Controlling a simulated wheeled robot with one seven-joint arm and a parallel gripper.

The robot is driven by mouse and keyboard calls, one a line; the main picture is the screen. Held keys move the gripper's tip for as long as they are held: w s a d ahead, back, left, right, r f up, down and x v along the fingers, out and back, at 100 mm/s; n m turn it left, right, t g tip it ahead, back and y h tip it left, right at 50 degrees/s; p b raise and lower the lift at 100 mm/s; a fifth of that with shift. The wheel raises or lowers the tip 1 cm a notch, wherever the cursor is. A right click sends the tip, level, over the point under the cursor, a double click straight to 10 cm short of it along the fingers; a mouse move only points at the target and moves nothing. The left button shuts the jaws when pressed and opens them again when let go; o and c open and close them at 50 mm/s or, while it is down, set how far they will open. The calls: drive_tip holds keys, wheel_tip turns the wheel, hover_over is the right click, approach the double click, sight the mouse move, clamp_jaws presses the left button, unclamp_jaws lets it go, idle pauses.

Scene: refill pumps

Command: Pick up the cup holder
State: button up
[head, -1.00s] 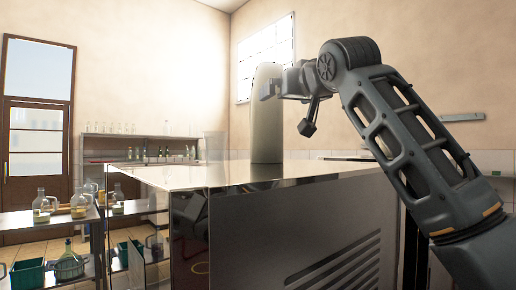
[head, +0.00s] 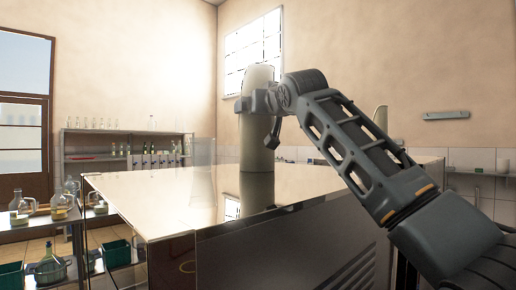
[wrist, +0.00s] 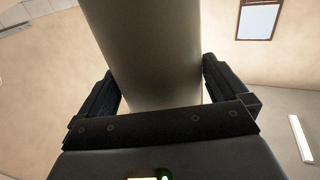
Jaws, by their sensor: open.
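The cup holder appears to be the tall pale cylinder (head: 256,152) standing upright on the shiny counter. My gripper (head: 247,104) is at its upper part in the head view. In the wrist view the cylinder (wrist: 153,45) runs between the two dark fingers of my gripper (wrist: 160,88), with one finger on each side. The jaws are open. I cannot tell whether either finger touches the cylinder. The gripper body hides the cylinder's near end in the wrist view.
A clear container (head: 203,150) stands there. A pale upright object (head: 381,117) shows behind my arm. Shelves with glassware (head: 100,145) stand at the left and back.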

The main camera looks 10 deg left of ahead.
drive_tip(key=c, duration=1.3)
drive_tip(key=shift+r, duration=0.1)
